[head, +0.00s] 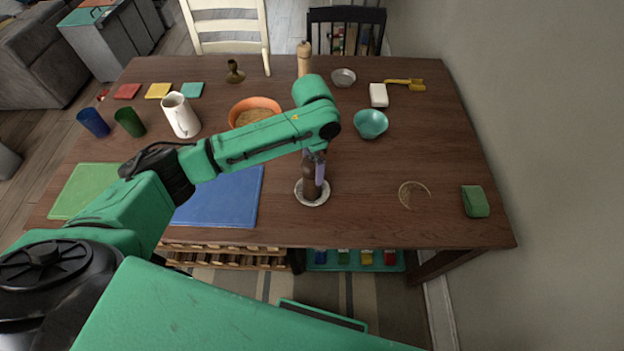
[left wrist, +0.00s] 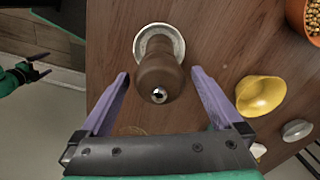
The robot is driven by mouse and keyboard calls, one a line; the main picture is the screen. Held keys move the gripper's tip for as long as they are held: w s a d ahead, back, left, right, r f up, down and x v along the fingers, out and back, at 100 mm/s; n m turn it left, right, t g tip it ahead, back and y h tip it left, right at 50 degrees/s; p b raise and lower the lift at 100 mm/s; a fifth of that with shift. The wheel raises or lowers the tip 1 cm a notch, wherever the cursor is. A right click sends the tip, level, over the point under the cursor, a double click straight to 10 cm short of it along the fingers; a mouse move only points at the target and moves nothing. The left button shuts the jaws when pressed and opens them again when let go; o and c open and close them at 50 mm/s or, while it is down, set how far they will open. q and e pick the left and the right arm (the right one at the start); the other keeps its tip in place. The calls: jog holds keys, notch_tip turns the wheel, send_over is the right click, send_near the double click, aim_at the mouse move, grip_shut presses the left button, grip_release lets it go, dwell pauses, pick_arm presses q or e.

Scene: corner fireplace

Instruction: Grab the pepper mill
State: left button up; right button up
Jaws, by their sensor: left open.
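The dark brown pepper mill (head: 311,188) stands upright on a small pale saucer (head: 301,200) near the table's front edge. The left wrist view shows the mill (left wrist: 160,72) from above, with a metal knob on its top. My left gripper (head: 317,166) is above the mill, and its purple fingers hide part of it in the head view. In the left wrist view my left gripper (left wrist: 161,76) is open, one finger on each side of the mill's top with a gap at both sides. My right gripper (left wrist: 38,70) shows open and empty at that view's left edge, away from the table.
A paler wooden mill (head: 304,60) stands at the back. An orange bowl (head: 254,104), a white pitcher (head: 181,115) and a teal bowl (head: 370,124) stand behind my forearm. A blue mat (head: 225,198) lies left of the saucer.

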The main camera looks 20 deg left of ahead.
aim_at(312, 182)
pick_arm(q)
notch_tip(312, 182, down, 3)
jog(key=shift+a+f+p, duration=0.1)
jog(key=shift+p, duration=0.2)
jog(key=shift+s+f, duration=0.1)
jog(key=shift+f, duration=0.2)
jog(key=shift+s, duration=0.1)
jog(key=c, duration=0.5)
grip_shut()
pick_arm(e)
jog(key=shift+w+a+r, duration=0.15)
jog(key=shift+w+r, duration=0.2)
jog(key=shift+w, duration=0.15)
jog(key=shift+w+a+r, duration=0.1)
jog(key=shift+w+r, duration=0.2)
jog(key=shift+w, duration=0.2)
